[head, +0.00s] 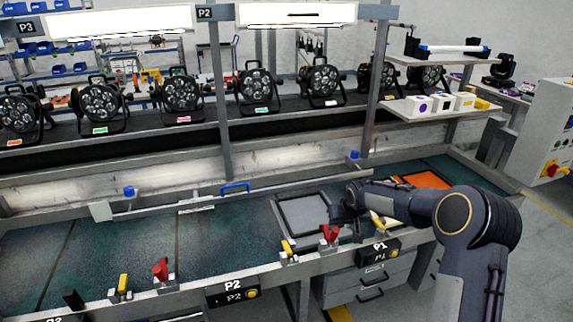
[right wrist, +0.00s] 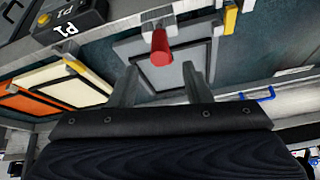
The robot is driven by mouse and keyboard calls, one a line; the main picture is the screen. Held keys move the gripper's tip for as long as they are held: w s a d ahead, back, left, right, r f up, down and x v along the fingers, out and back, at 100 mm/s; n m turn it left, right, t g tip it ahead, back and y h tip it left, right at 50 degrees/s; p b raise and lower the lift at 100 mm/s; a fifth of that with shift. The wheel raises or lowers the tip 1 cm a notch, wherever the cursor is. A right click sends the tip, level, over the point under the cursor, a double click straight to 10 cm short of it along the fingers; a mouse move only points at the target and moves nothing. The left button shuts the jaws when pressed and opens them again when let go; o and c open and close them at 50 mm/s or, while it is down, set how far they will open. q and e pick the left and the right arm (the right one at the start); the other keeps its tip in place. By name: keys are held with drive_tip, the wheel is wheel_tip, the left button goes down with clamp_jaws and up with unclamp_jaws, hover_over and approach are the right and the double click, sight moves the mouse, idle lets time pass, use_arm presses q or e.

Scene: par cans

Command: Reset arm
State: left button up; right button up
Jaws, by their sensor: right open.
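My right arm comes in from the right in the head view, and my right gripper (head: 348,213) is over the workbench near the grey square panel (head: 303,213). In the right wrist view the two fingers of my right gripper (right wrist: 162,82) stand apart with nothing held between them. A red clamp handle (right wrist: 161,47) and the grey panel (right wrist: 183,68) show beyond the fingers. The red clamp (head: 329,235) also shows in the head view, just in front of the gripper. My left gripper is not in view.
Several par cans (head: 258,90) stand along the raised shelf behind the bench. An orange panel (head: 424,180) lies to the right. Red clamps (head: 161,268) and yellow ones (head: 123,283) line the front edge. The teal bench surface (head: 120,245) at left is mostly clear.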

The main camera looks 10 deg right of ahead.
drive_tip(key=s+a+r+y, duration=0.1)
drive_tip(key=s+a+r, duration=0.1)
drive_tip(key=s+r, duration=0.65)
drive_tip(key=s+a+r, duration=0.2)
drive_tip(key=s+r, duration=0.4)
drive_tip(key=s, duration=0.5)
drive_tip(key=s+a+f+y, duration=0.1)
drive_tip(key=s+a, duration=0.3)
drive_tip(key=s, duration=0.6)
drive_tip(key=s+a+f+y, duration=0.1)
drive_tip(key=s+a, duration=0.3)
drive_tip(key=s, duration=0.7)
drive_tip(key=shift+f+y, duration=0.4)
drive_tip(key=shift+f, duration=0.1)
drive_tip(key=shift+c, duration=0.2)
